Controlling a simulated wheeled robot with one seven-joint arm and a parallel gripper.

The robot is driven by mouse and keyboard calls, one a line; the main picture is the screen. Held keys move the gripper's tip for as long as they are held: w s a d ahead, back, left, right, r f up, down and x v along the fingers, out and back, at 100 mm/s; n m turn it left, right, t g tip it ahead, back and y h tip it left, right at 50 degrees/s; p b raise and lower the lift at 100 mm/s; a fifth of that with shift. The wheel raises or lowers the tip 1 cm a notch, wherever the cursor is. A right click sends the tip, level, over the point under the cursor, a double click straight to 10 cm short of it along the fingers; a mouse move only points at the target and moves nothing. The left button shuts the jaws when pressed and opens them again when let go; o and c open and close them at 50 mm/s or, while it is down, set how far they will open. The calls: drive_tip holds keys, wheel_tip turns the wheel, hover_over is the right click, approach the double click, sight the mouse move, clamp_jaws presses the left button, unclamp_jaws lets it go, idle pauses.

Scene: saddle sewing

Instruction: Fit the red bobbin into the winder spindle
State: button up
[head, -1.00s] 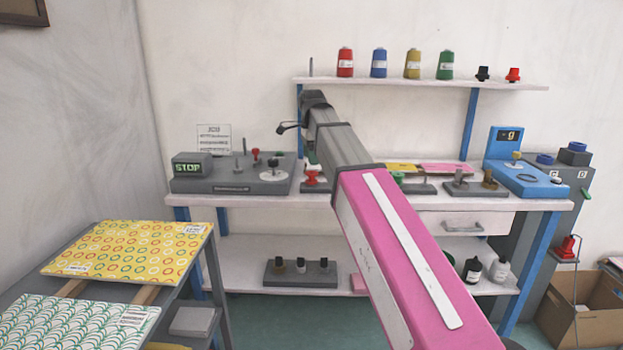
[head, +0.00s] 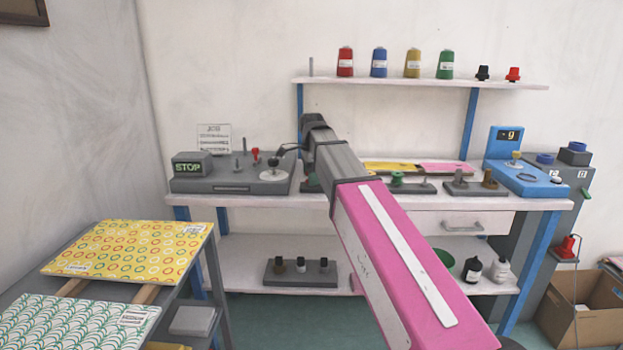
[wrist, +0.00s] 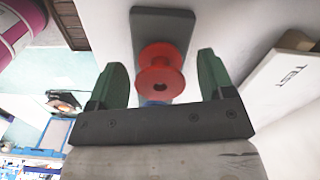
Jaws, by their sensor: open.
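The red bobbin (wrist: 161,70) shows in the wrist view between the two green fingers of my gripper (wrist: 160,76). The fingers are open, with a gap on each side of the bobbin. A dark grey block (wrist: 163,24) lies just beyond the bobbin; whether the bobbin sits on it is hard to tell. In the head view my arm hides the bobbin and most of the gripper. The grey winder unit (head: 205,186) with a STOP display (head: 188,167) stands at the bench's left. It carries thin posts and a pale disc (head: 274,174) with a short post.
Right of my arm, holders with a green bobbin (head: 397,179) and brown bobbins (head: 489,179) stand on the white bench (head: 400,202). A blue scale (head: 530,180) is at the right end. A shelf (head: 420,84) with thread cones runs above. A white TEST board (wrist: 285,80) lies near the gripper.

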drive_tip(key=c, duration=1.1)
drive_tip(key=shift+r, duration=2.2)
drive_tip(key=shift+r, duration=1.9)
drive_tip(key=shift+s, duration=0.1)
